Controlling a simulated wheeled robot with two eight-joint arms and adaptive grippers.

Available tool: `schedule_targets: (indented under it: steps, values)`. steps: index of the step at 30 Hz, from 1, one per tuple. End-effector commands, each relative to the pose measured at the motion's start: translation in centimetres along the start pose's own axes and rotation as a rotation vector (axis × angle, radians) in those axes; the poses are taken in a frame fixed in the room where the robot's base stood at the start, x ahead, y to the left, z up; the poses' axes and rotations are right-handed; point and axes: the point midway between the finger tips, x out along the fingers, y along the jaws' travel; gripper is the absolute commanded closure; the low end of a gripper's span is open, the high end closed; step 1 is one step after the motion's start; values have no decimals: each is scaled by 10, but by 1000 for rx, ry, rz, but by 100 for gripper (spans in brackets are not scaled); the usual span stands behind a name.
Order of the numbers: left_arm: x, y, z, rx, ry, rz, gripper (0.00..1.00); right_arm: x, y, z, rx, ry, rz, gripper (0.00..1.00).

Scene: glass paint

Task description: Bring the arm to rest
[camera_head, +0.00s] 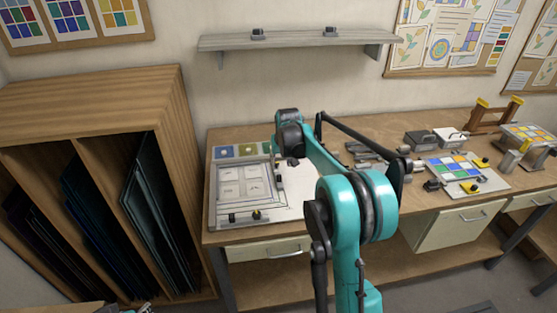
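My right arm, teal and dark grey, rises from the bottom of the head view, bends at a large elbow and reaches up and left over the workbench (268,267). What shows of my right gripper (292,160) is a small dark end beside the right edge of the glass frame board (222,212). Its fingers are too small and shaded to tell whether they are open or shut. I see nothing held in it. My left gripper cannot be made out; only a small dark and teal bit shows at the bottom left edge.
A wooden rack (90,108) with dark glass sheets stands at the left. A grey wall shelf (300,40) hangs above the bench. A panel of coloured squares (458,167), grey boxes (420,140) and a wooden stand (497,115) occupy the bench's right side.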

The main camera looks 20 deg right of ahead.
Motion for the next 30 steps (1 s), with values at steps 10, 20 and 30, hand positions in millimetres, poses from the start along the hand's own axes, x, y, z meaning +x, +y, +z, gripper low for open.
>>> schedule_targets:
  steps: [10,20,30]
  values:
    - [4,0,3,0,0,0,60,-20,-10,15,-14,13,-6,60]
    - [22,0,16,0,0,0,60,-106,-48,127,-87,91,-42,60]
    - [40,0,28,0,0,0,60,-130,-66,284,-164,176,-86,60]
